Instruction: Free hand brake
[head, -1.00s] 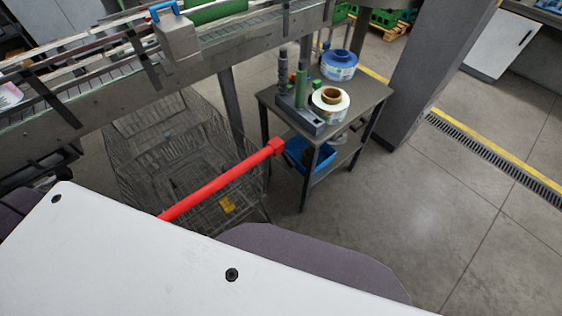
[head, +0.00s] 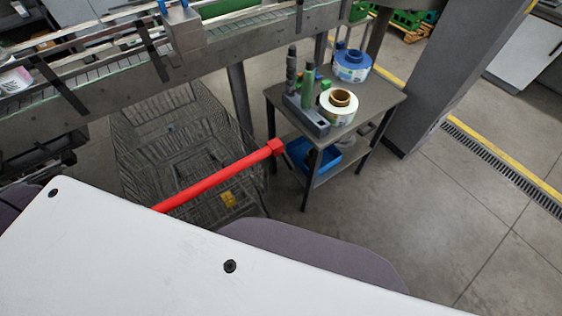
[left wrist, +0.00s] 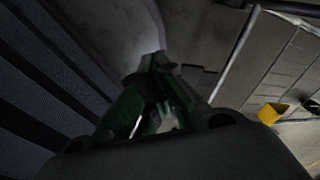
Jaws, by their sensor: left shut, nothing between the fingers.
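A wire shopping cart (head: 180,150) stands in front of me in the head view, with a red handle bar (head: 220,178) across its near side. A yellow tag (head: 229,199) hangs on its wire frame. I cannot make out a hand brake. In the left wrist view my left gripper (left wrist: 157,62) is shut and empty, with its dark green fingers meeting at the tips. A yellow piece (left wrist: 272,113) shows to its right, apart from the fingers. I cannot tell whether the fingers touch anything. The left gripper is hidden in the head view. My right gripper is in neither view.
A grey conveyor (head: 110,85) crosses the upper left. A small table (head: 365,110) beyond the cart holds a blue reel (head: 352,65) and a white reel (head: 338,111); a blue bin (head: 318,158) is on its shelf. A pillar (head: 440,80) stands behind. Floor at the right is clear.

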